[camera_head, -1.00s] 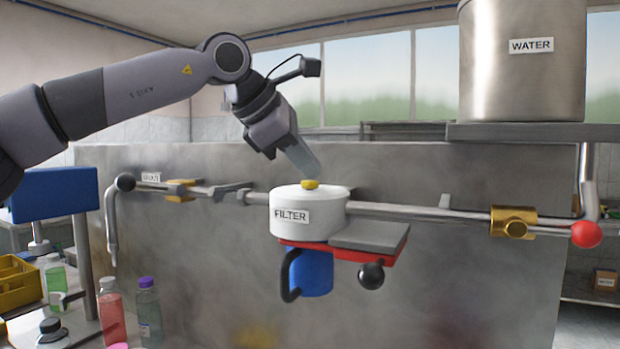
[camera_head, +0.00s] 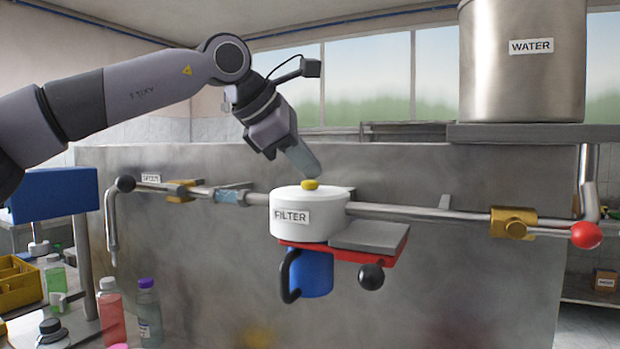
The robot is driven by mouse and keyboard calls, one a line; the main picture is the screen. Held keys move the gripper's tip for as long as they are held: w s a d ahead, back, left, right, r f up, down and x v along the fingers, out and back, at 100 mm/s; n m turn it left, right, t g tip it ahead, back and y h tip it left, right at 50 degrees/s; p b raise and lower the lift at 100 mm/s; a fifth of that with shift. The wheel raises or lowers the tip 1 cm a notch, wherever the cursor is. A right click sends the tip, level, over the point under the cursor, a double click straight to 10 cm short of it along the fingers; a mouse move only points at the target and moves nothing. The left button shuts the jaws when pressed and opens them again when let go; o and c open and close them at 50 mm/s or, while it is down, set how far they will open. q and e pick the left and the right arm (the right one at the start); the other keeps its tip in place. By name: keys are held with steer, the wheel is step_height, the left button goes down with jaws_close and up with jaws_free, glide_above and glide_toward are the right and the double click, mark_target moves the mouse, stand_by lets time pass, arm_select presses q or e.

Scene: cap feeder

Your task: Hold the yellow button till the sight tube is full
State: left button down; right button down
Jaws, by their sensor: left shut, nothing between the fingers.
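The yellow button (camera_head: 310,184) sits on top of the white round filter housing (camera_head: 298,226), labelled FILTER. My left gripper (camera_head: 312,174) comes from the upper left, shut and empty, with its fingertips just over the button. I cannot tell whether they touch it. The sight tube (camera_head: 231,198) is the short clear section in the pipe left of the filter, and it looks light blue along its visible length. My right gripper is out of view.
A pipe with a brass valve (camera_head: 513,222) and red ball knob (camera_head: 586,235) runs right. A blue cup (camera_head: 312,272) hangs below the filter. The WATER tank (camera_head: 522,85) stands on a shelf. Several bottles, including a pink one (camera_head: 111,312), stand lower left.

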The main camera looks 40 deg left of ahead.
mark_target(306, 182)
arm_select(q)
steer(key=shift+r+p, duration=0.9)
steer(key=shift+p, duration=0.1)
steer(key=shift+r+p, duration=0.5)
steer(key=shift+r, duration=0.85)
step_height(306, 182, up, 2)
steer(key=shift+r, duration=0.15)
